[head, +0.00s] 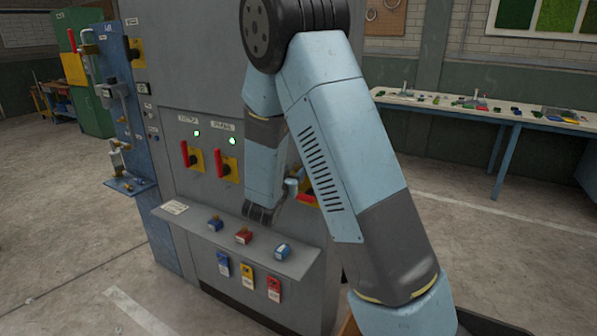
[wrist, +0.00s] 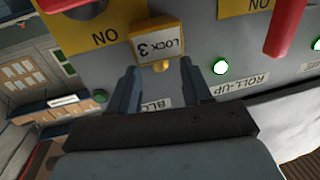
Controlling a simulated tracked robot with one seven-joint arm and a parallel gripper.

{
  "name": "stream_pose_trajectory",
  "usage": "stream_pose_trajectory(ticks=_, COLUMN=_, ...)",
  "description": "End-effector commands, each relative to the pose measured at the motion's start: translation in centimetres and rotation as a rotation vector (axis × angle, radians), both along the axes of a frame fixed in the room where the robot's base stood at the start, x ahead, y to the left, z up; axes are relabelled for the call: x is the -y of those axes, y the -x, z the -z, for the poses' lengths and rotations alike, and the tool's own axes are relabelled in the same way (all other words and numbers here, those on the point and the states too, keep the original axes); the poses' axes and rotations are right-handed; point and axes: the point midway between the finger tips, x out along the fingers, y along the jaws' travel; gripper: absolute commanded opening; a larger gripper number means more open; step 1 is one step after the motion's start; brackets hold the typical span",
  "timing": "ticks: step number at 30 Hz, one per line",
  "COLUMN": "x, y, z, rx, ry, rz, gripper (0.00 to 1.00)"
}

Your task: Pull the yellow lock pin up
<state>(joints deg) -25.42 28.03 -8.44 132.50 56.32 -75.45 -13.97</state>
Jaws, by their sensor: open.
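A yellow block marked LOCK 3 (wrist: 155,42), with a small gold knob at its lower edge, sits on the grey panel in the wrist view, where the lettering is upside down. I cannot tell whether it is the lock pin. My gripper (wrist: 160,72) is open, its two dark fingers apart on either side below the block, with nothing seen between them. My arm hides part of the panel there, and I do not make out the block.
Red switch handles (head: 187,154) on yellow plates stick out from the cabinet near the gripper. Colored tags (head: 246,278) hang below. Open floor lies left.

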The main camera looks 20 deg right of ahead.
Motion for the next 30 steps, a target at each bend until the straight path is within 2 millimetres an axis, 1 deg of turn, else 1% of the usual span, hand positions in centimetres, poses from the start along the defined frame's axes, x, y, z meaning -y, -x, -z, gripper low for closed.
stream_pose_trajectory(ticks=3, x=0.67, y=-0.91, z=0.03, rx=0.0, ry=0.0, rz=0.001, gripper=0.49)
stream_pose_trajectory(ticks=6, x=0.92, y=-1.27, z=0.04, rx=-0.001, ry=0.001, rz=0.0, gripper=0.49)
stream_pose_trajectory(ticks=16, x=1.05, y=-1.43, z=0.02, rx=-0.001, ry=0.001, rz=0.0, gripper=0.48)
stream_pose_trajectory(ticks=30, x=1.08, y=-1.43, z=0.01, rx=0.0, ry=0.0, rz=0.0, gripper=0.03)
